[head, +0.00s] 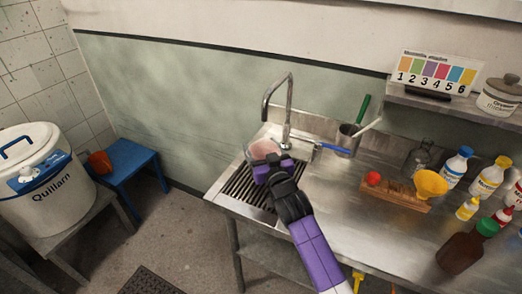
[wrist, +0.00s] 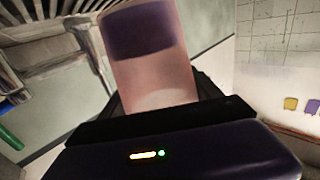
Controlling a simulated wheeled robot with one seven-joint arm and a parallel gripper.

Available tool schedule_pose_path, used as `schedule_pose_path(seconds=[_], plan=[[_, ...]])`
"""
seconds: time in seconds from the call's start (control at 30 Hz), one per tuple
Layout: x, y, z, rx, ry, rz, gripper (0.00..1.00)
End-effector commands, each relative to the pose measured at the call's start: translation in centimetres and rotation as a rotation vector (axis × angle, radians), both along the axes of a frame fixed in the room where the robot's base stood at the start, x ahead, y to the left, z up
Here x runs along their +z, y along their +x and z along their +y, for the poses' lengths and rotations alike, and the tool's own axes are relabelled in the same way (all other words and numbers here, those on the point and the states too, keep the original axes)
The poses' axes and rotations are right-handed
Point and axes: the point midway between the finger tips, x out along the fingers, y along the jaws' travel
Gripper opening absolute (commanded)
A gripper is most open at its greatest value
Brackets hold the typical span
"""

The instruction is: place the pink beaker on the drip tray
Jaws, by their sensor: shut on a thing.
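The pink beaker (head: 263,147) is clear pinkish glass. My gripper (head: 270,166) is shut on it. In the head view the beaker shows over the far end of the drip tray, just below the tap. In the wrist view the beaker (wrist: 150,62) stands up from between the jaws, with a dark purple patch seen on its wall. The drip tray (head: 238,187) is a dark slatted grid at the left end of the steel counter, partly hidden by my gripper. I cannot tell whether the beaker's base touches the tray.
A curved tap (head: 288,105) rises behind the tray. To the right stand a metal cup (head: 346,138) with tools, a wooden rack (head: 394,192) with a yellow funnel (head: 430,183), and several bottles. A blue stool (head: 130,163) and a white Quillarn bucket (head: 45,190) are at left.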

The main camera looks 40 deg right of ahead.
Motion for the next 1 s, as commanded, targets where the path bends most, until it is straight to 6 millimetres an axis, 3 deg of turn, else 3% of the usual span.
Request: schedule_pose_path(seconds=[0.13,0.97,1.0], plan=[[-1.1,0.0,0.0,0.001,0.0,-0.001,0.28],[-2.3,0.0,0.0,0.001,0.0,-0.003,0.28],[-2.3,0.0,0.0,0.001,0.0,-0.001,0.75]])
